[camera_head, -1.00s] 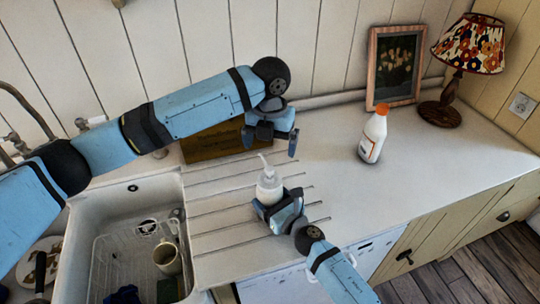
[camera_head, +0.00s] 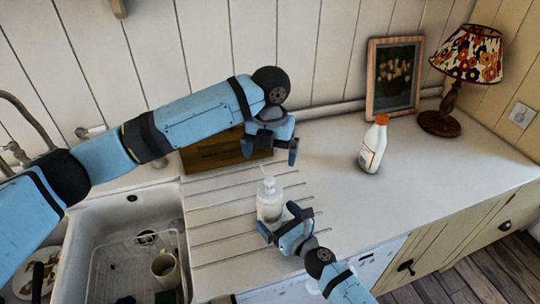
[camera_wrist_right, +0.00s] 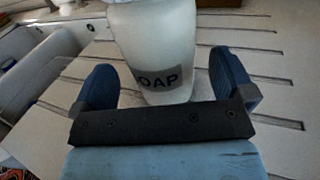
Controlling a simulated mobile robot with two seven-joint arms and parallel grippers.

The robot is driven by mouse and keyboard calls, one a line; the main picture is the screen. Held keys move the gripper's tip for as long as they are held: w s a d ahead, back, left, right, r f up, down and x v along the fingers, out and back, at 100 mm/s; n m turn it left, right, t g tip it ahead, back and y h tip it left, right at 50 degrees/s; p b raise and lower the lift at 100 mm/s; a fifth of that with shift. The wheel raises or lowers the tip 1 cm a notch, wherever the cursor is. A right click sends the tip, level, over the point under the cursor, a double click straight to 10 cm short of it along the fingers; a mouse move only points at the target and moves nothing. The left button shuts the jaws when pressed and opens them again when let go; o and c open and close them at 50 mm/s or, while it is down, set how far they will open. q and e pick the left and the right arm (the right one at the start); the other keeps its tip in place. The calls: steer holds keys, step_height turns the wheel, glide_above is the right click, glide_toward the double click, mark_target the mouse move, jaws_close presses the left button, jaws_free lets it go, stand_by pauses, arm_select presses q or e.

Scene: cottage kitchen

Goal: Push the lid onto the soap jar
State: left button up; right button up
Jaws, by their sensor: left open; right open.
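The soap jar (camera_head: 270,207) is a whitish bottle standing upright on the grooved drainboard. Its white pump lid (camera_head: 268,184) sits on top of it; I cannot tell how firmly it is seated. In the right wrist view the jar (camera_wrist_right: 150,45) shows a dark label with "OAP" readable, and its top is cut off. My right gripper (camera_head: 279,219) is open at the jar's front, near its base. Its fingers (camera_wrist_right: 165,88) lie to both sides of the jar, with gaps. My left gripper (camera_head: 270,149) is open and empty, above and behind the jar, fingers pointing down.
A white bottle with an orange cap (camera_head: 373,147) stands to the right. A wooden box (camera_head: 212,153) is behind my left arm. A picture frame (camera_head: 394,78) and lamp (camera_head: 441,120) stand at the back right. The sink (camera_head: 105,225) is at the left. The counter between jar and bottle is clear.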

arm_select(q)
steer(key=shift+f+b, duration=0.8)
arm_select(e)
steer(key=v, duration=1)
steer(key=shift+s+d, duration=0.15)
